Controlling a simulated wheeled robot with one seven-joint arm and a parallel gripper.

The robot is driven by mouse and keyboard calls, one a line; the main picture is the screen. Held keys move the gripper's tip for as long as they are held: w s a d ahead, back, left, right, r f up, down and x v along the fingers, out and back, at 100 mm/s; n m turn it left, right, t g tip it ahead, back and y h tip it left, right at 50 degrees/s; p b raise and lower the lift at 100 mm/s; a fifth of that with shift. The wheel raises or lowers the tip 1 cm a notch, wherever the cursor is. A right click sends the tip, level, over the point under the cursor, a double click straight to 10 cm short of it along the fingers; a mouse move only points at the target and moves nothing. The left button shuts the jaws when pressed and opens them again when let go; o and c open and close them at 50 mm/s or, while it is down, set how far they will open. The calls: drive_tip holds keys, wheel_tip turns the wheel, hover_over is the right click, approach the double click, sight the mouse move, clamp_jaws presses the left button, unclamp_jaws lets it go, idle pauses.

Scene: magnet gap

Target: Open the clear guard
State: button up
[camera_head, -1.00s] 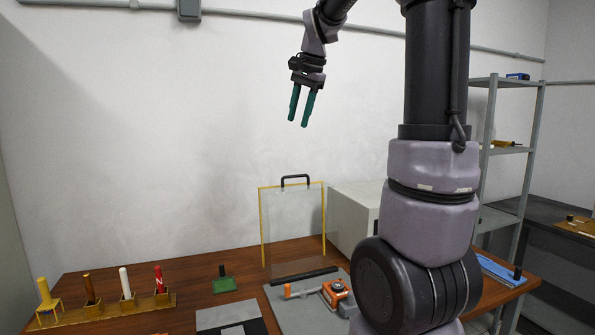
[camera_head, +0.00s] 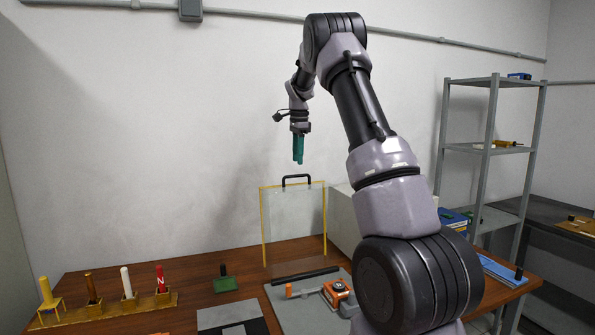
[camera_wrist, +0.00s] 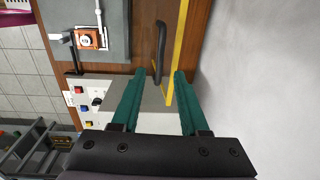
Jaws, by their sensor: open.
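The clear guard (camera_head: 293,225) stands upright on the wooden table, a transparent panel with yellow side edges and a black handle (camera_head: 296,178) on top. My gripper (camera_head: 298,162) is above the handle, pointing down, with a small gap below its green fingers. In the wrist view my gripper (camera_wrist: 160,75) is open, with nothing held between its fingers. The guard's black handle (camera_wrist: 160,45) and yellow edge (camera_wrist: 180,40) show beyond the fingertips there, the handle reaching toward the space between them.
In front of the guard is a grey plate with an orange device (camera_head: 337,291). A white box (camera_head: 343,215) stands at the guard's right. A wooden rack (camera_head: 115,306) with several coloured bars is at the left. The wall is behind; a shelf (camera_head: 490,150) stands right.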

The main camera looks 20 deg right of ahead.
drive_tip(key=shift+w+f, duration=0.2)
drive_tip(key=shift+f, duration=2.45)
clamp_jaws()
